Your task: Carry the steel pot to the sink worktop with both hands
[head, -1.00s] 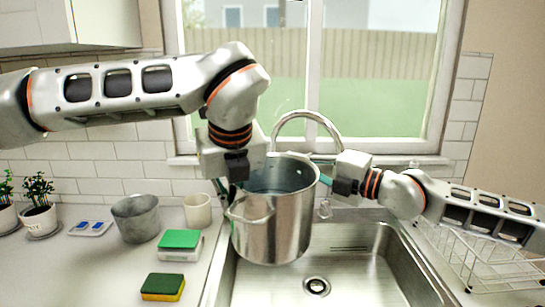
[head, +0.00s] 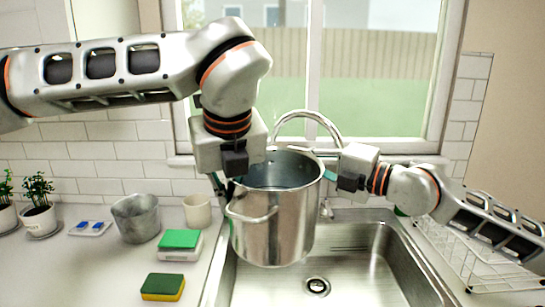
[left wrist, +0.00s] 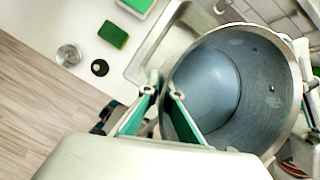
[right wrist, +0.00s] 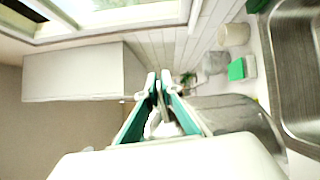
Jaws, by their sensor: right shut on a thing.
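The steel pot (head: 270,235) hangs over the left part of the sink, its mouth upward and its inside looking empty. A loop handle shows on its front left. My left gripper (head: 222,185) is at the pot's left side, its fingers close together at the handle; the left wrist view shows the pot (left wrist: 285,130) right beside them. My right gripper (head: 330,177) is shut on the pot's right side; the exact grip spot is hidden. The sink worktop (head: 110,270) lies left of the sink.
The sink (head: 350,275) is below the pot, with a tap (head: 310,115) behind. A grey bucket (head: 137,220), a cream cup (head: 197,210), a green-topped box (head: 180,243) and a sponge (head: 162,287) stand on the left worktop. A wire rack (head: 480,260) is at right.

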